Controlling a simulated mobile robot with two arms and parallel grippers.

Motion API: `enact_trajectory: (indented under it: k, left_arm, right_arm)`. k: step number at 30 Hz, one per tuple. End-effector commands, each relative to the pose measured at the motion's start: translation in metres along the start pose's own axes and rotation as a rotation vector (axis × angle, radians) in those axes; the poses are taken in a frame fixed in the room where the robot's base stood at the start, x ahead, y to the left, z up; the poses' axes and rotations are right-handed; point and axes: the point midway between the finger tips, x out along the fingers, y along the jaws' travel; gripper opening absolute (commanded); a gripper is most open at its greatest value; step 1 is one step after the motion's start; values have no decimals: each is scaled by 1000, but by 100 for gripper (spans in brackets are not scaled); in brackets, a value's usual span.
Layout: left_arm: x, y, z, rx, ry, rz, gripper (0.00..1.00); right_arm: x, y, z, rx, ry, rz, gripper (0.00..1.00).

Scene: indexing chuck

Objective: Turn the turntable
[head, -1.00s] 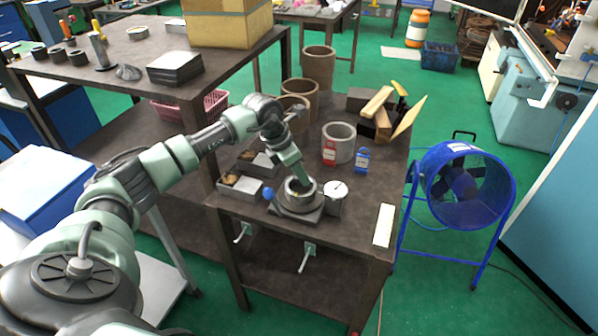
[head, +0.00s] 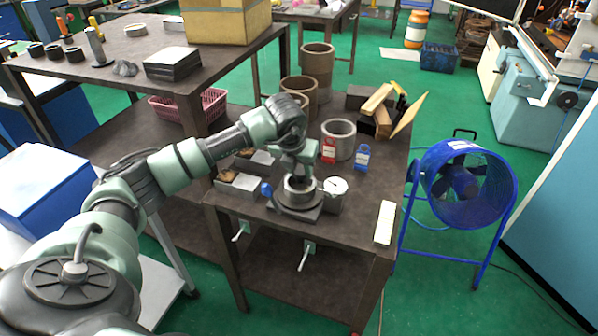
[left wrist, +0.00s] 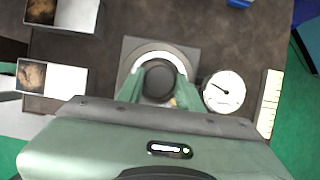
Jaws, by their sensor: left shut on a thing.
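The turntable (head: 298,207) is a low round grey device on a dark square base near the front edge of the brown table. A blue ball knob (head: 266,189) is at its left side. My left gripper (head: 299,178) points down onto its top. In the left wrist view, the fingers (left wrist: 160,88) lie on both sides of a dark round centre piece (left wrist: 160,76), shut on the turntable. The pale ring (left wrist: 158,55) shows behind them; the near part is hidden by the gripper body. My right gripper is not in view.
A white-faced dial gauge (head: 335,187) stands close on the right. Metal boxes (head: 240,184) with brown contents are at the left. A grey ring (head: 339,140), red (head: 328,151) and blue (head: 362,157) tags stand behind. A pale block (head: 384,223) lies front right; table between is clear.

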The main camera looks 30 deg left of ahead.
Motion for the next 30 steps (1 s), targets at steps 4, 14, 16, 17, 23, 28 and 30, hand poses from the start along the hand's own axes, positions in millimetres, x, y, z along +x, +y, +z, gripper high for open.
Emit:
enact_trajectory:
  k: [4, 14, 16, 17, 23, 28, 30]
  left_arm:
    - [1, -1, 1, -90, -3, 37, 0]
    - [0, -2, 1, -210, -2, 85, 0]
    - [0, -2, 1, -220, -2, 89, 0]
    - [0, -2, 1, -223, -2, 90, 0]
    - [-1, -1, 1, -233, -1, 94, 0]
    - [-1, -1, 1, -232, -1, 94, 0]
    - [-1, -1, 1, -232, -1, 94, 0]
  right_arm:
    - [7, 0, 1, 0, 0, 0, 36]
    - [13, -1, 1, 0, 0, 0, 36]
    - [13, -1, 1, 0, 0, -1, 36]
    - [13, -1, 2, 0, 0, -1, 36]
    - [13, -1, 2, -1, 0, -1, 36]
    - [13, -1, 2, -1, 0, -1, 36]
    - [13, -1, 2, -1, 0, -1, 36]
